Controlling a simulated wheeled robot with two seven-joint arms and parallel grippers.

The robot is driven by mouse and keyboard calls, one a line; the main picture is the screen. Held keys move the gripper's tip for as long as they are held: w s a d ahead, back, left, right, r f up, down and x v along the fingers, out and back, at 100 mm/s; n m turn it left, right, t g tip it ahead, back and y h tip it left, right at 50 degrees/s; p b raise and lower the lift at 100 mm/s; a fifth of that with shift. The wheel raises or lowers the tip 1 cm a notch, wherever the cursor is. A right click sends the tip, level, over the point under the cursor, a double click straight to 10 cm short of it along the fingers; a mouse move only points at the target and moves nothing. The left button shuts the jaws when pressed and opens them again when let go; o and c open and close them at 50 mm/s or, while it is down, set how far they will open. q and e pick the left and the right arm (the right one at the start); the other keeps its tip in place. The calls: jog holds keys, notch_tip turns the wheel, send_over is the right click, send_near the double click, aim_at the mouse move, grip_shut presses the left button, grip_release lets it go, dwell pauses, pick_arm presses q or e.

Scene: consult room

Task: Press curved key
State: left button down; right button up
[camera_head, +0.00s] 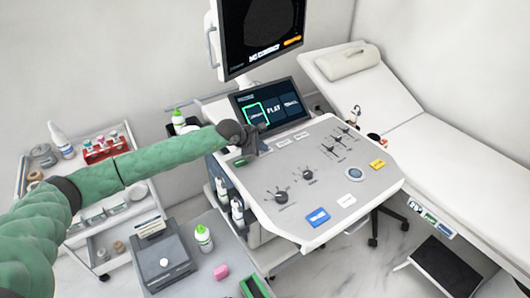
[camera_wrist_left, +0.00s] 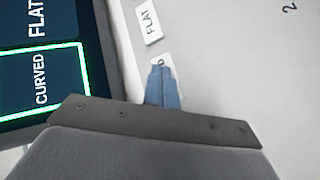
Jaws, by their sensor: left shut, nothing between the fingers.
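My left gripper (camera_head: 262,151) is over the upper left of the ultrasound machine's control panel (camera_head: 325,185), just below the small touch screen (camera_head: 268,103). In the left wrist view its blue fingers (camera_wrist_left: 160,70) are shut and empty. Their tips cover most of a white key (camera_wrist_left: 168,59), whose label is mostly hidden; I cannot tell whether they touch it. A white key marked FLAT (camera_wrist_left: 149,22) lies beside it, uncovered. The touch screen shows a CURVED tile (camera_wrist_left: 40,80) outlined in bright green, next to a FLAT tile (camera_head: 274,108). My right gripper is not in view.
The panel also carries black knobs (camera_head: 281,197), sliders, a blue button (camera_head: 318,217) and a yellow button (camera_head: 377,164). A large monitor (camera_head: 262,35) stands above. An exam bed (camera_head: 430,130) is at right, a supply trolley (camera_head: 100,200) at left.

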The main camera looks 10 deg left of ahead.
aim_at(262, 153)
pick_arm(q)
jog(key=shift+f, duration=0.15)
dwell(0.6)
jog(key=shift+r, duration=0.85)
jog(key=shift+r, duration=2.55)
